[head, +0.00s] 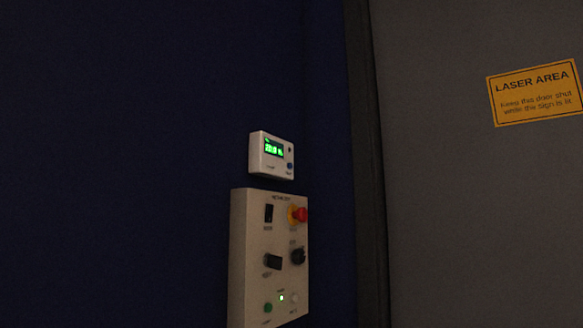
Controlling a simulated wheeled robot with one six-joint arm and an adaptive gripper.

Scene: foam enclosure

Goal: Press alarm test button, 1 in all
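A small white wall unit (257,157) with a lit green display (274,149) is mounted on the dark blue wall, near the picture's middle. A small blue button (290,166) sits at its lower right, with a dark dot above it. The labels under the display and the button are too small to read, so I cannot tell for sure which control is the alarm test button. My gripper is not in view.
A larger white panel (286,232) is just below, with black switches, a red knob (300,215) on yellow, a black dial (297,256) and a green button (268,308). A grey door (470,220) with a yellow "LASER AREA" sign (534,92) is at right.

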